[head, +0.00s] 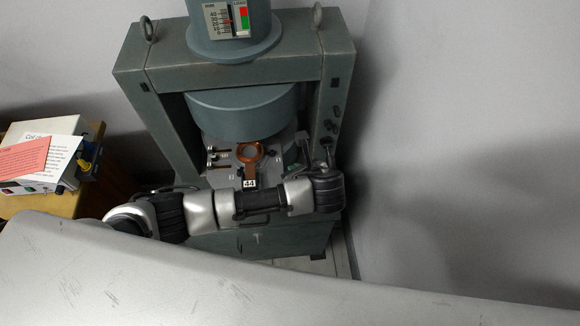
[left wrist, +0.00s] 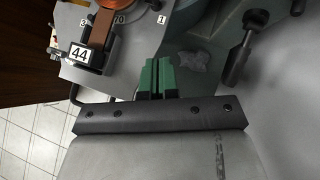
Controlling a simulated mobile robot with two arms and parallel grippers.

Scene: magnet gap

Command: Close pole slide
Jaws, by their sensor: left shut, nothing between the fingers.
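A grey-green magnet frame (head: 132,70) stands ahead in the head view, with a large round pole (head: 240,110) hanging in its gap. Below the pole is a grey metal plate (head: 222,178) carrying a copper ring (head: 250,153) and a "44" tag (head: 249,184). I cannot tell which part is the pole slide. The left wrist view shows the plate (left wrist: 138,42), the copper strip (left wrist: 107,25) and the tag (left wrist: 79,54). My left gripper (left wrist: 157,68) has green fingers together and empty, near the plate's edge. My left arm crosses in front of the frame. My right gripper is out of view.
A black handle (left wrist: 240,62) sticks out right of my left fingers in the left wrist view. In the head view, a white box (head: 58,128) with papers and a red card (head: 22,158) sits on a wooden table (head: 45,208) at left. A bare wall (head: 450,130) is at right.

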